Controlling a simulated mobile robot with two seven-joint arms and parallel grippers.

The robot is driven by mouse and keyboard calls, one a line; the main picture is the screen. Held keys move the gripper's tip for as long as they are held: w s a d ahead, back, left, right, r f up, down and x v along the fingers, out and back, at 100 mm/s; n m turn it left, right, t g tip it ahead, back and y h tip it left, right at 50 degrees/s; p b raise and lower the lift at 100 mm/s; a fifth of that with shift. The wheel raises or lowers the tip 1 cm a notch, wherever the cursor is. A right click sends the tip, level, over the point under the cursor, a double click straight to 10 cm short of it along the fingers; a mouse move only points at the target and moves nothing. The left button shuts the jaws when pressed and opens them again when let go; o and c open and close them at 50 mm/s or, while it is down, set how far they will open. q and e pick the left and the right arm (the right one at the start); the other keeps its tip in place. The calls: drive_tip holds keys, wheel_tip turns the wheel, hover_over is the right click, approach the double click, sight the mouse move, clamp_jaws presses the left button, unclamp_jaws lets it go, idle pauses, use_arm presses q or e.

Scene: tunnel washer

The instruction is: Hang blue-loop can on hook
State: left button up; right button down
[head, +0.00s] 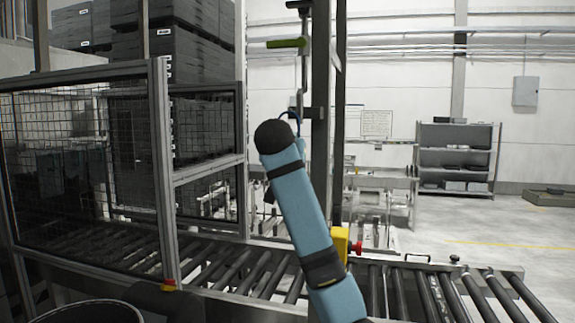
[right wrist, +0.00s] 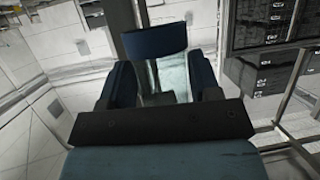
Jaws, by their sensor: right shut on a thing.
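My right arm, teal with black bands, rises in the middle of the head view, and its dark end covers most of my right gripper. A blue loop (head: 290,115) shows just above that end, in front of the dark post. In the right wrist view my right gripper (right wrist: 162,80) has its dark blue fingers on either side of a pale surface, with a broad blue band (right wrist: 155,40) beyond them. The can's body cannot be made out clearly. A thin dark rod (head: 304,70) hangs beside the post above the loop; I cannot tell whether it is the hook. My left gripper is not in view.
The dark post (head: 320,75) stands close behind my right arm. A green bar (head: 288,43) juts left from it. A roller conveyor (head: 440,292) runs across below, with a yellow box (head: 340,243) bearing a red button. A mesh guard frame (head: 160,170) stands left.

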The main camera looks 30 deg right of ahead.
drive_tip(key=shift+r+p, duration=0.5)
drive_tip(key=shift+r, duration=0.7)
drive_tip(key=shift+w+d+f, duration=0.1)
drive_tip(key=shift+w+d, duration=0.8)
drive_tip(key=shift+d, duration=0.2)
drive_tip(key=shift+w+d+f, duration=0.3)
drive_tip(key=shift+w+f, duration=0.05)
drive_tip(key=shift+f, duration=0.3)
drive_tip(key=shift+c, duration=1.2)
unclamp_jaws()
drive_tip(key=shift+s, duration=0.1)
